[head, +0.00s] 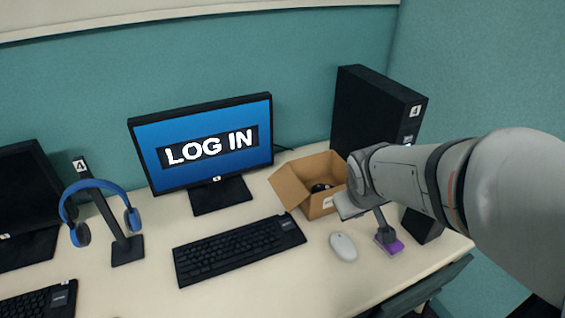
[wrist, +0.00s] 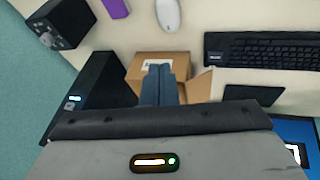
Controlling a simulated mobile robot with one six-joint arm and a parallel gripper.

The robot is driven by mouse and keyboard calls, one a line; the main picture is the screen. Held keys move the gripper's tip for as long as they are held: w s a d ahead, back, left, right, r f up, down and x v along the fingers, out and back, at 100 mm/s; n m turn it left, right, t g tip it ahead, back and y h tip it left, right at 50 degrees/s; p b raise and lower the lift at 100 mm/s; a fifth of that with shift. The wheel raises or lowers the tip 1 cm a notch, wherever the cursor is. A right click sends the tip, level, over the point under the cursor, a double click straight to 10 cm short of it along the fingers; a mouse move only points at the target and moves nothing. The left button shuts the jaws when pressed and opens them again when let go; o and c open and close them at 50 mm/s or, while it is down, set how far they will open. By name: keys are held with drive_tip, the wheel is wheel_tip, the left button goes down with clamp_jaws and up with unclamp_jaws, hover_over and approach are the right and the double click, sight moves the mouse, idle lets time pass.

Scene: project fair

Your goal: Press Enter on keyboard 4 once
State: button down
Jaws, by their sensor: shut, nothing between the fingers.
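Keyboard 4 (head: 238,250) is a black keyboard lying on the desk in front of the monitor; in the wrist view it lies at the upper right (wrist: 262,50). A small pale mark, too small to read in the head view, is on its upper right end. The monitor (head: 205,175) shows LOG IN on blue and has a 4 label. My gripper (head: 387,235) is at the right of the desk, away from the keyboard, beyond the mouse. Its fingers are shut and empty; in the wrist view they (wrist: 160,72) appear in front of the open box.
A cardboard box (head: 318,207), a white mouse (head: 343,246), a purple item (head: 393,247) and a black tower (head: 365,115) stand right of the keyboard. Left are blue headphones (head: 98,187) on a stand and another keyboard (head: 40,303). Bare desk surrounds the keyboard's front.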

drive_tip(key=w+a+f+n+t, duration=0.2)
drive_tip(key=w+f+n, duration=0.15)
drive_tip(key=w, duration=0.55)
drive_tip(key=n+y, duration=0.7)
drive_tip(key=n, duration=0.2)
hover_over(289, 226)
wheel_tip(289, 226, down, 10)
drive_tip(key=shift+f, duration=0.15)
wheel_tip(289, 226, down, 8)
drive_tip(key=b, duration=0.8)
drive_tip(key=shift+f+b, duration=0.25)
drive_tip(key=shift+b, duration=0.15)
drive_tip(key=shift+f, duration=0.15)
drive_tip(key=shift+f, duration=0.25)
